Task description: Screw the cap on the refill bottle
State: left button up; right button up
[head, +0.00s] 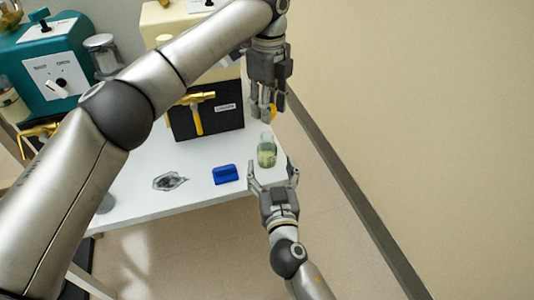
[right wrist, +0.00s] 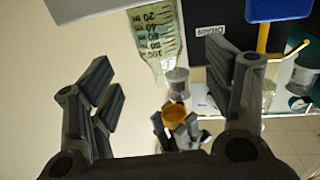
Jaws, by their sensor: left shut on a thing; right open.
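The refill bottle (head: 267,153) is clear with a yellow-green content and stands near the right edge of the white table. In the right wrist view the bottle (right wrist: 158,38) shows dark ml marks. My left gripper (head: 263,108) is shut on the orange-yellow cap (head: 274,110), above and apart from the bottle. The cap also shows in the right wrist view (right wrist: 175,114). My right gripper (head: 272,170) is open at the bottle's near side, its fingers apart and empty. The left fingers partly hide the cap in the head view.
A blue block (head: 225,174) and a crumpled clear-grey piece (head: 169,181) lie on the table (head: 150,204). A black-fronted cream machine (head: 214,127) with a brass tap (head: 196,106) stands behind. A teal machine (head: 52,65) is at the left. Wall lies right.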

aim_at(269, 157)
jog(key=w, duration=0.5)
jog(key=w+a, duration=0.1)
jog(key=w, duration=0.1)
jog(key=shift+w, duration=0.25)
jog(key=shift+c, duration=0.5)
jog(key=c, duration=1.4)
pick_arm(q)
jog(key=shift+f, duration=2.5)
pick_arm(e)
jog(key=shift+c, duration=0.2)
